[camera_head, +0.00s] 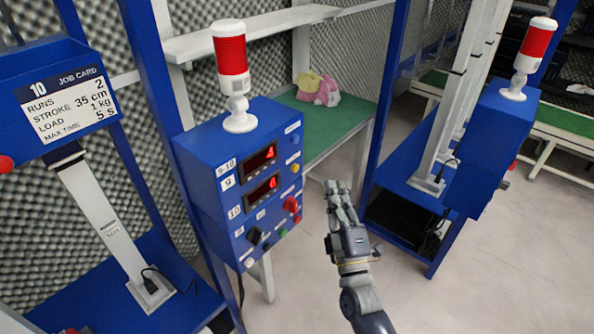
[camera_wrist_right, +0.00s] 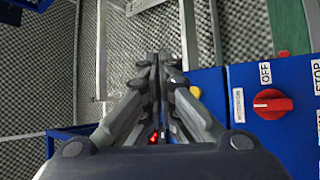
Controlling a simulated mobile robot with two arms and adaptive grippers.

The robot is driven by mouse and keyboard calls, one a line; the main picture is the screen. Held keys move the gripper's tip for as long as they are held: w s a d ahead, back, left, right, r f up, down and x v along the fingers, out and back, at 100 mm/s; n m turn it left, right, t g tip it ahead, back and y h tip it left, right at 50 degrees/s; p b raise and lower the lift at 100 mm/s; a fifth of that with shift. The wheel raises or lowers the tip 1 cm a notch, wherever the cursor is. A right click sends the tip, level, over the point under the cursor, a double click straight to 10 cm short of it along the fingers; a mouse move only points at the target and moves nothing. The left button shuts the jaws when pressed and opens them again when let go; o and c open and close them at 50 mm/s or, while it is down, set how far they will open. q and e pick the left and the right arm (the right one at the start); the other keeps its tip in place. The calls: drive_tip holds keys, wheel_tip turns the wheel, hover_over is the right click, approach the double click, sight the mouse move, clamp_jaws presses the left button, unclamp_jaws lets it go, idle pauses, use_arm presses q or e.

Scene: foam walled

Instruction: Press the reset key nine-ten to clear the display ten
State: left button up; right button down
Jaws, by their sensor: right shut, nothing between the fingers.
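A blue control box (camera_head: 207,150) carries two red-lit displays, the upper one (camera_head: 260,157) and the lower one (camera_head: 262,188), labelled 9 and 10; their digits are hard to read. A 9-10 label (camera_head: 226,167) sits at the panel's upper left. A blue button (camera_head: 295,139) and a yellow button (camera_head: 294,168) are on the panel's right side; I cannot tell which key is the reset. My right gripper (camera_head: 338,187) is shut and empty, apart from the panel on its right. In the wrist view its fingers (camera_wrist_right: 160,59) are together, left of the yellow button (camera_wrist_right: 195,92). My left gripper is not in view.
A red knob (camera_wrist_right: 272,104) has OFF and STOP labels near it. A red-white beacon (camera_head: 232,60) tops the box. A blue frame with a second box (camera_head: 490,150) stands right. A green bench (camera_head: 345,120) is behind. Open floor lies right of my gripper.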

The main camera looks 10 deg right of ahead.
sight(295, 168)
drive_tip(key=w+a+b, duration=0.1)
drive_tip(key=w+a, duration=0.3)
drive_tip(key=w, duration=0.1)
drive_tip(key=shift+b, duration=0.3)
drive_tip(key=shift+w+a, duration=0.1)
drive_tip(key=shift+w, duration=0.05)
idle(1.1)
drive_tip(key=shift+w+a, duration=0.2)
drive_tip(key=shift+w, duration=0.05)
drive_tip(key=shift+w+a, duration=0.3)
drive_tip(key=shift+w, duration=0.1)
idle(0.8)
drive_tip(key=shift+s+d, duration=0.1)
drive_tip(key=shift+s, duration=0.05)
drive_tip(key=shift+s+d+p, duration=0.4)
drive_tip(key=shift+s+p, duration=0.2)
